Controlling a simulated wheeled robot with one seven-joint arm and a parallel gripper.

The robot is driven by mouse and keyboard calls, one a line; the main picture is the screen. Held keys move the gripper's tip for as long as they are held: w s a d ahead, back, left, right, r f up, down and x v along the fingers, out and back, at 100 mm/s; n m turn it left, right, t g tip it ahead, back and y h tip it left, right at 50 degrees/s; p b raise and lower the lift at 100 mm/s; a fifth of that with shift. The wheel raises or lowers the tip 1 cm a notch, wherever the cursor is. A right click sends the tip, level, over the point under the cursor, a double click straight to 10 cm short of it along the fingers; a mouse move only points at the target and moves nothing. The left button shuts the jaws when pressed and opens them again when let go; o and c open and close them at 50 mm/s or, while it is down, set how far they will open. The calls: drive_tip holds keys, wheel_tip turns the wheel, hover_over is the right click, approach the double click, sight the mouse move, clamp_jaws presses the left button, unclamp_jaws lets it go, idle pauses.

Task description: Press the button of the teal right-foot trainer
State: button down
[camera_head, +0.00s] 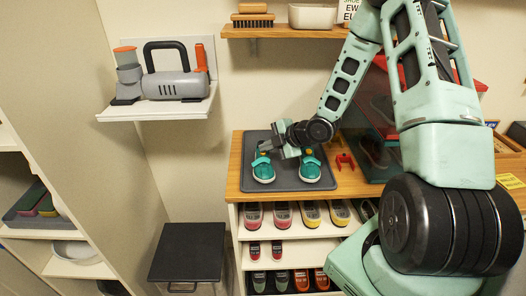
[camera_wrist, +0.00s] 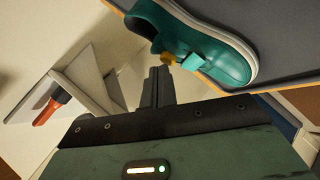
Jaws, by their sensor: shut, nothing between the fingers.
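Two teal trainers with white soles stand side by side on a dark grey mat (camera_head: 287,184), toes towards the camera: a left-hand one (camera_head: 263,171) and a right-hand one (camera_head: 310,169). Which is the right-foot one I cannot tell for sure. My gripper (camera_head: 266,148) is shut and empty, over the heel end of the left-hand trainer and partly hiding it. In the wrist view, the shut fingertips (camera_wrist: 159,72) are close beside a small yellow-orange button (camera_wrist: 168,57) on a teal trainer (camera_wrist: 190,35). Whether they touch it I cannot tell.
The mat lies on a wooden-topped shoe cubby (camera_head: 237,185) with several shoes on shelves below.

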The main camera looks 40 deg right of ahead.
drive_tip(key=shift+s+a+r, duration=0.1)
drive_tip(key=shift+s+r, duration=0.05)
drive_tip(key=shift+r, duration=0.45)
wheel_tip(320, 180, up, 6)
drive_tip(key=s+a+p, duration=0.1)
drive_tip(key=p, duration=0.3)
drive_tip(key=shift+s, duration=0.25)
drive_tip(key=shift+f, duration=0.15)
